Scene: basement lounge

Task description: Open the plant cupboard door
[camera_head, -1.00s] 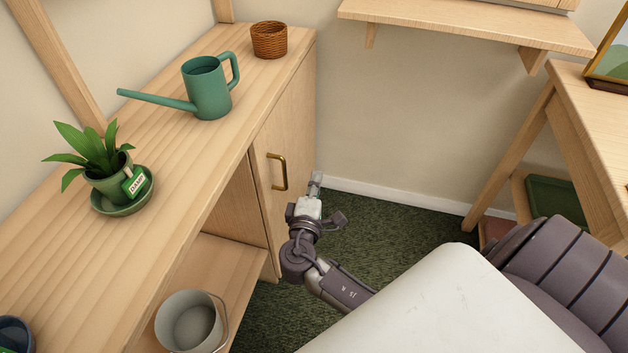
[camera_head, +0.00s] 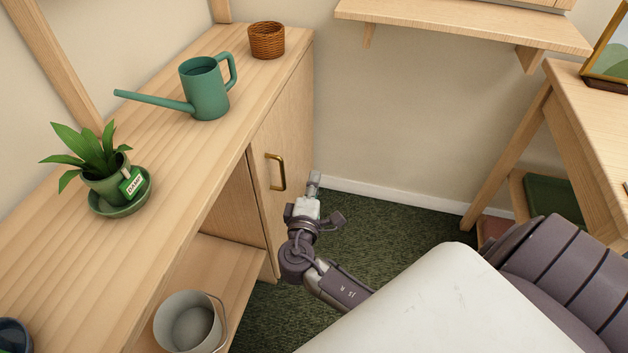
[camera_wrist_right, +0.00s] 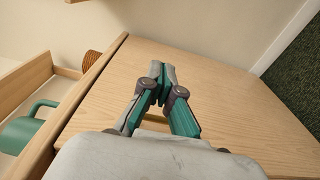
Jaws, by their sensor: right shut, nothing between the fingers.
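The cupboard door (camera_head: 294,140) is a light wood panel at the far end of the long wooden counter, and it looks closed. Its brass bar handle (camera_head: 277,172) stands upright on the door's near side. My right gripper (camera_head: 314,180) is just right of the handle in the head view, apart from it. The right wrist view shows the gripper (camera_wrist_right: 163,68) shut and empty in front of the door panel (camera_wrist_right: 225,105). A small piece of the brass handle (camera_wrist_right: 155,119) shows behind its fingers; the rest is hidden. My left gripper is out of view.
On the counter (camera_head: 185,165) stand a green watering can (camera_head: 205,92), a wicker pot (camera_head: 266,40) and a potted plant (camera_head: 97,168). A grey bucket (camera_head: 188,322) sits on the open lower shelf. A wooden desk (camera_head: 580,110) stands at right. Green carpet (camera_head: 390,222) lies between.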

